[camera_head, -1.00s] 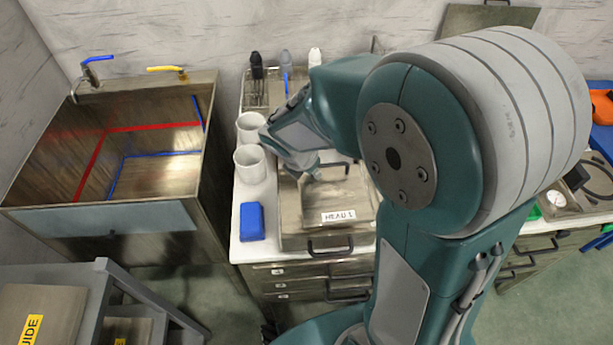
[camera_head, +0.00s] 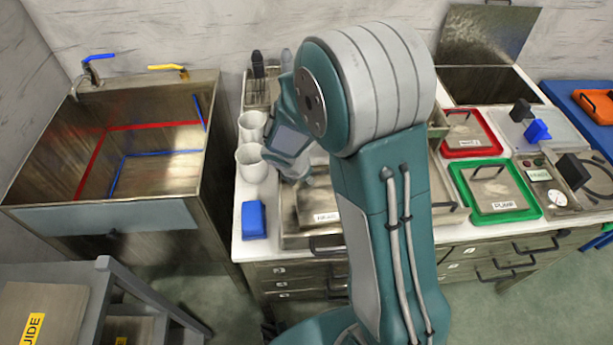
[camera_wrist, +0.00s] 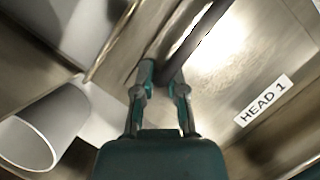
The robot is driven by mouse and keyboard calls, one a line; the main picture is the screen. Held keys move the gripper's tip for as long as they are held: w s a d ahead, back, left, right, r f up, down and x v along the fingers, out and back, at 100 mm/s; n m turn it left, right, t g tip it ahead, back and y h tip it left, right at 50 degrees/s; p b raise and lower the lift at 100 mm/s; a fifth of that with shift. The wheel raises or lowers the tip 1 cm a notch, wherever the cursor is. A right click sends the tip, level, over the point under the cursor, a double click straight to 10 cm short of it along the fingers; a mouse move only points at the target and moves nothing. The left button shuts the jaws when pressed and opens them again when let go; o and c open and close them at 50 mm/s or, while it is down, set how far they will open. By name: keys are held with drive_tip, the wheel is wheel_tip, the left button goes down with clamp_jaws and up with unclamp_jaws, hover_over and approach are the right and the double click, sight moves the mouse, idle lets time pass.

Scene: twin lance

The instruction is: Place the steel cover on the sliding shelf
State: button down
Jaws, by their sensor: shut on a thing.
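The steel cover (camera_head: 311,206) is a flat metal plate with a white HEAD label, partly hidden by my arm on the left part of the counter. In the wrist view the cover (camera_wrist: 225,75) carries the label HEAD 1 and a dark bar handle (camera_wrist: 192,42). My gripper (camera_wrist: 165,72) is shut on that handle. In the head view my gripper (camera_head: 300,182) is just above the cover, its fingertips unclear. I cannot tell whether the cover is clear of the metal tray (camera_head: 300,241) below it. No sliding shelf can be identified surely.
White cups (camera_head: 251,163) and a blue block (camera_head: 253,220) stand left of the cover. A sink (camera_head: 150,160) is further left, a grey stand (camera_head: 135,295) at lower left. Red (camera_head: 470,152) and green (camera_head: 520,212) framed lids lie at right, near an open-lidded box (camera_head: 490,85).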

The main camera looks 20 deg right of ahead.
drive_tip(key=c, duration=0.7)
unclamp_jaws()
drive_tip(key=v, duration=1.1)
drive_tip(key=shift+s+d+r+m+t+y, duration=0.6)
drive_tip(key=shift+s+r+m, duration=1.8)
drive_tip(key=shift+s+m, duration=1.2)
drive_tip(key=shift+s+d+r+m+t+y, duration=0.4)
drive_tip(key=shift+s+d+r+m+y, duration=0.35)
drive_tip(key=shift+s+r+m, duration=2.75)
drive_tip(key=shift+s+d+r+m+t+y, duration=0.6)
drive_tip(key=shift+s+r+m, duration=1.2)
drive_tip(key=shift+m, duration=3.1)
drive_tip(key=shift+s+f, duration=0.45)
drive_tip(key=shift+f, duration=0.1)
